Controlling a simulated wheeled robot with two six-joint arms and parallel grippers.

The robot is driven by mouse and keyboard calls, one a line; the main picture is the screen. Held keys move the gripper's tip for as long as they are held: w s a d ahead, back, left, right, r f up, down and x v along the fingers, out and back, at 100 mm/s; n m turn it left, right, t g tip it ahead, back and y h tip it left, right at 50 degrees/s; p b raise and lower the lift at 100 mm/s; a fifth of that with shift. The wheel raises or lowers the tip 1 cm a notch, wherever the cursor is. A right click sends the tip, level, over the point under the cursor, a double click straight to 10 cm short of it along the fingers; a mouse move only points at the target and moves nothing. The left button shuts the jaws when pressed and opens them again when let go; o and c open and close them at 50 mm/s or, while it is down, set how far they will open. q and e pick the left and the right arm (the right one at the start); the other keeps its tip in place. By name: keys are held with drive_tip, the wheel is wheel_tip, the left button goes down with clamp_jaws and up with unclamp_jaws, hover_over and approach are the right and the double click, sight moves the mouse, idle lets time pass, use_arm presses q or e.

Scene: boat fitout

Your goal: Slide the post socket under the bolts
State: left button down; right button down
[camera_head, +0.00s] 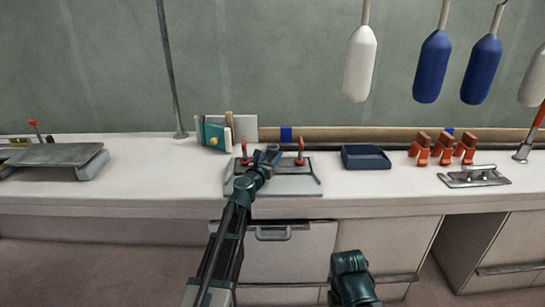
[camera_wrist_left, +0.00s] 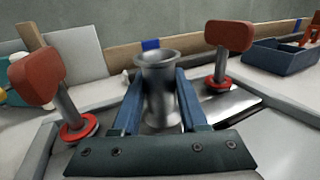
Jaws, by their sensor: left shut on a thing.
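The post socket (camera_wrist_left: 158,90) is a grey metal tube with a flared rim, upright in the left wrist view. My left gripper (camera_head: 268,156) is shut on it, with one blue finger on each side of the tube. Two bolts with red heads and red collars stand on either side: the left bolt (camera_wrist_left: 62,98) and the right bolt (camera_wrist_left: 220,62). They also show in the head view, left (camera_head: 244,152) and right (camera_head: 300,152). A grey plate (camera_head: 295,186) lies below the gripper. My right gripper is out of view.
Behind the bolts stand a teal block (camera_head: 214,136) and pale boards. A dark blue tray (camera_head: 366,158) lies to the right, then several orange clamps (camera_head: 443,150) and a metal fitting (camera_head: 474,177). A thin pole (camera_head: 170,70) rises at the left. Free bench lies around the plate.

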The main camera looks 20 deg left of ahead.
use_arm(q)
drive_tip(key=shift+c, duration=1.8)
unclamp_jaws()
drive_tip(key=shift+s, duration=0.2)
drive_tip(key=s, duration=0.4)
drive_tip(key=s+a, duration=0.1)
drive_tip(key=s, duration=0.8)
drive_tip(key=shift+s+a, duration=0.25)
drive_tip(key=shift+a, duration=0.05)
